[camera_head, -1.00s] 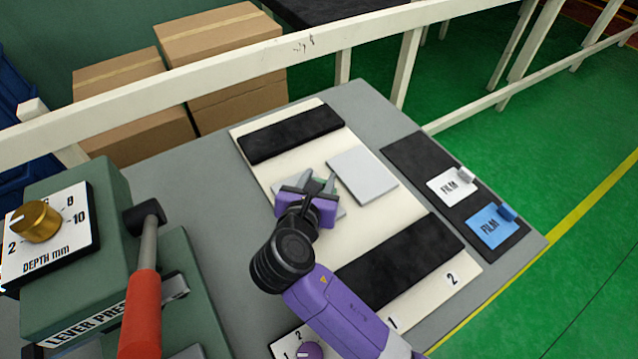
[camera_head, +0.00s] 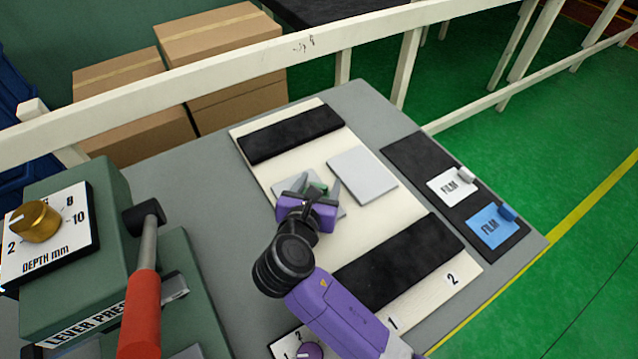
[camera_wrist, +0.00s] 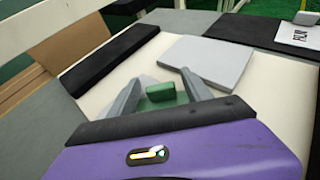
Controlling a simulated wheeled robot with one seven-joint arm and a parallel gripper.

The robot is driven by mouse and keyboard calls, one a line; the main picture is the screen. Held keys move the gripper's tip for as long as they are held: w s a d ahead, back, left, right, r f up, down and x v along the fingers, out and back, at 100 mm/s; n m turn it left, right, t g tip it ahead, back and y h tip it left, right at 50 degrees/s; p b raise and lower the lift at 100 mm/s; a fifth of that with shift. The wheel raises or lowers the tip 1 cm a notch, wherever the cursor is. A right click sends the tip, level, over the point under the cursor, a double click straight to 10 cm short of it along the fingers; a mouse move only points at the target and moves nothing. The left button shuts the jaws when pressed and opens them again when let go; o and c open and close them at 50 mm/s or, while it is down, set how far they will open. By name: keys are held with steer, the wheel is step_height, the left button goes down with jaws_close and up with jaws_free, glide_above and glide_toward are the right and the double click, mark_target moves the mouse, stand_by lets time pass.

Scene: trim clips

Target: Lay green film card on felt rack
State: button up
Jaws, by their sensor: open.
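The green film card (camera_wrist: 166,106) has a raised green tab and shows between my gripper's fingers in the wrist view. In the head view only a small green part (camera_head: 317,187) shows. It appears to be at the left grey plate (camera_head: 286,188); most of it is hidden by my gripper. My gripper (camera_head: 320,187) is open, with a finger on each side of the tab and gaps between. The felt rack (camera_head: 408,150) is the dark mat at the right, holding a white film card (camera_head: 447,188) and a blue film card (camera_head: 490,226). Its far left part is bare.
A second grey plate (camera_head: 362,176) lies right of my gripper. Black strips (camera_head: 290,132) cross the cream board (camera_head: 385,212) at back and front. A green lever press (camera_head: 75,270) with a red handle stands at the left. A white rail (camera_head: 230,62) runs behind the table.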

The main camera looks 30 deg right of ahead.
steer(key=v, duration=1.2)
stand_by(0.3)
